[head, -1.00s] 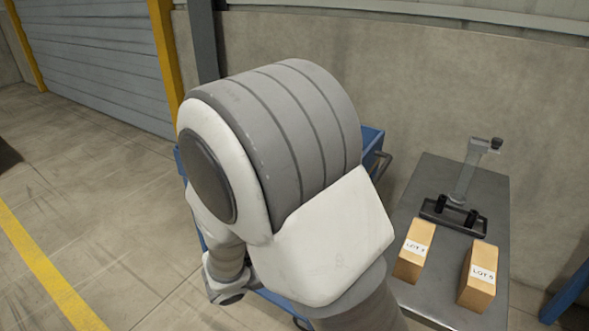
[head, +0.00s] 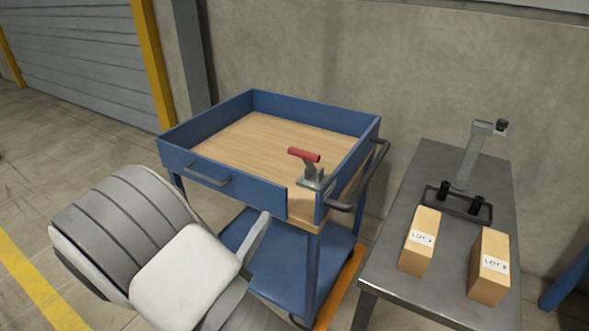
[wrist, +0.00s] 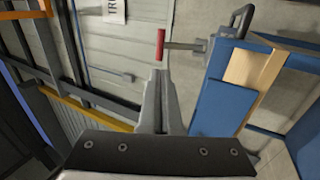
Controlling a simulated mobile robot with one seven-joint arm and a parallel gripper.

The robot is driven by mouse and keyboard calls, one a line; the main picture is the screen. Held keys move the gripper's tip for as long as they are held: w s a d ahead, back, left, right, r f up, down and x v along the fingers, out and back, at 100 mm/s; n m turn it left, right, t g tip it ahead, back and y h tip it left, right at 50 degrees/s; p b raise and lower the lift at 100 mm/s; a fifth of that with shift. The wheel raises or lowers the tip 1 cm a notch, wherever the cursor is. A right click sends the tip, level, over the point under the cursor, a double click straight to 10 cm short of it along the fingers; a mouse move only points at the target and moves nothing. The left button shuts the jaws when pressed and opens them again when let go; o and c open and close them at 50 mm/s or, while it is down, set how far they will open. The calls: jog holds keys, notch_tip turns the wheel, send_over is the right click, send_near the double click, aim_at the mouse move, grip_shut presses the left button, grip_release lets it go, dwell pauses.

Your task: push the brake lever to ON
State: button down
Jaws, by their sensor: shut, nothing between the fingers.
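The brake lever (head: 304,156) has a red grip on a grey stalk. It rises from a grey bracket (head: 317,180) at the near right corner of the blue cart (head: 240,182). No ON or OFF mark is readable, so its setting is unclear. In the wrist view the red grip (wrist: 160,47) is just beyond my shut fingertips (wrist: 158,73), with the stalk running right to the bracket. Contact is not evident. In the head view the pale fingers (head: 256,236) are below and left of the lever, in front of the cart, and hold nothing.
The cart's wooden top is empty, with a raised blue rim and a handle (head: 375,165) on its right side. A grey metal table (head: 450,160) at right holds two lot boxes (head: 421,240) (head: 490,265) and a grey fixture (head: 468,160). Open floor lies at left.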

aim_at(302, 157)
jog(key=b+x, duration=0.2)
jog(key=x, duration=1.2)
jog(key=shift+d, duration=0.15)
jog(key=w+d+r+g+y+p, duration=0.1)
jog(key=w+r+g+p, duration=0.1)
jog(key=p, duration=0.2)
jog(key=w+d+r+g+y+p, duration=0.1)
jog(key=w+d+g+y+p, duration=0.1)
jog(key=g+p, duration=0.1)
jog(key=w+d+r+g+y+p, duration=0.1)
jog(key=w+r+g+y+p, duration=0.1)
jog(key=p, duration=0.3)
jog(key=shift+w+d+r+g, duration=0.25)
jog(key=shift+w+r+g, duration=0.1)
jog(key=shift+g, duration=0.25)
jog(key=shift+w+d+f+g+y+p, duration=0.2)
jog(key=shift+w+d+g+y+p, duration=0.4)
jog(key=shift+p, duration=1.1)
jog(key=shift+w+d+f+g+y+p, duration=0.35)
jog(key=shift+w+g+p, duration=0.4)
jog(key=shift+p, duration=1)
jog(key=shift+w+d+f+g+y+p, duration=0.1)
jog(key=shift+w+d+g+y+p, duration=0.45)
jog(key=shift+p, duration=1.15)
jog(key=shift+a, duration=0.15)
